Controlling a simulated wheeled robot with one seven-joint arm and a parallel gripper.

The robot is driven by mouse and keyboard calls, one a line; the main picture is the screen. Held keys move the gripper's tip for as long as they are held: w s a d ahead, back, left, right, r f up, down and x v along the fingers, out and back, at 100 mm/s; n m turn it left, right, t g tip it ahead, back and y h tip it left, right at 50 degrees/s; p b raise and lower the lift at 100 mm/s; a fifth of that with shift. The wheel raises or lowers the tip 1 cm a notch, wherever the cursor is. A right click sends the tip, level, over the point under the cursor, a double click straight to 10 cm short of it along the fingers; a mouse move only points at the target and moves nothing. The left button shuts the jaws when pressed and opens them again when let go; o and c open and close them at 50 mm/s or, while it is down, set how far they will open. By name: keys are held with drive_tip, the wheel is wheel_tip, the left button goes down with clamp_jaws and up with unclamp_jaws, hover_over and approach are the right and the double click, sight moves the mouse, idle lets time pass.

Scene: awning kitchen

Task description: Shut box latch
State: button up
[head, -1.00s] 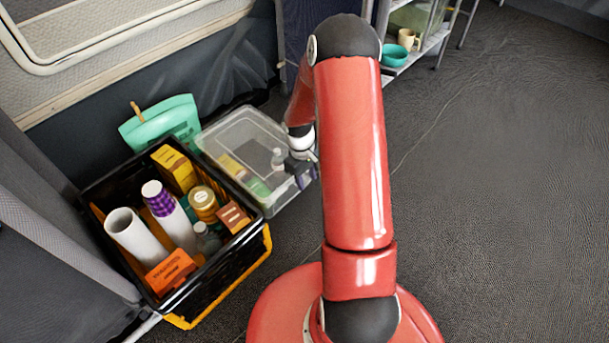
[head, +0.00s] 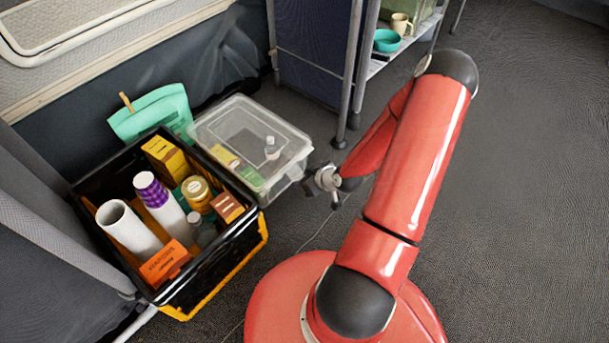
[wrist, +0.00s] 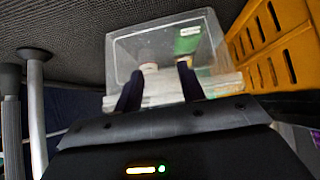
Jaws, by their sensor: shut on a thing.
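A clear plastic box (head: 225,120) with a lid stands on the dark floor, right of the black and yellow crate. A bottle and green and yellow items show through it. It also shows in the wrist view (wrist: 130,48). My gripper (head: 308,181) is at the box's right-hand end. In the wrist view my two dark fingers (wrist: 160,88) are apart, with a pale strip at the box's near edge between them. They are shut on that part, which looks like the box latch (wrist: 158,97); its exact shape and position are unclear.
The crate (head: 228,243) holds cups, jars and small cartons, close to the box's left side. A green bag (head: 155,108) is behind it. A shelf unit (head: 378,66) stands at the back. Floor to the right is open.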

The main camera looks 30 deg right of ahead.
drive_tip(key=shift+w+a+f+t+y, duration=0.1)
drive_tip(key=shift+w+f+t+y, duration=0.45)
drive_tip(key=shift+t, duration=0.7)
drive_tip(key=shift+w+a+f+t+y, duration=0.25)
drive_tip(key=shift+f+t, duration=0.45)
drive_tip(key=shift+t, duration=0.5)
drive_tip(key=shift+w+f+t+y, duration=0.3)
drive_tip(key=shift+f+t+y, duration=0.3)
drive_tip(key=shift+t, duration=0.65)
drive_tip(key=o, duration=1)
drive_tip(key=v, duration=0.7)
drive_tip(key=shift+s+p, duration=0.3)
drive_tip(key=shift+p, duration=0.1)
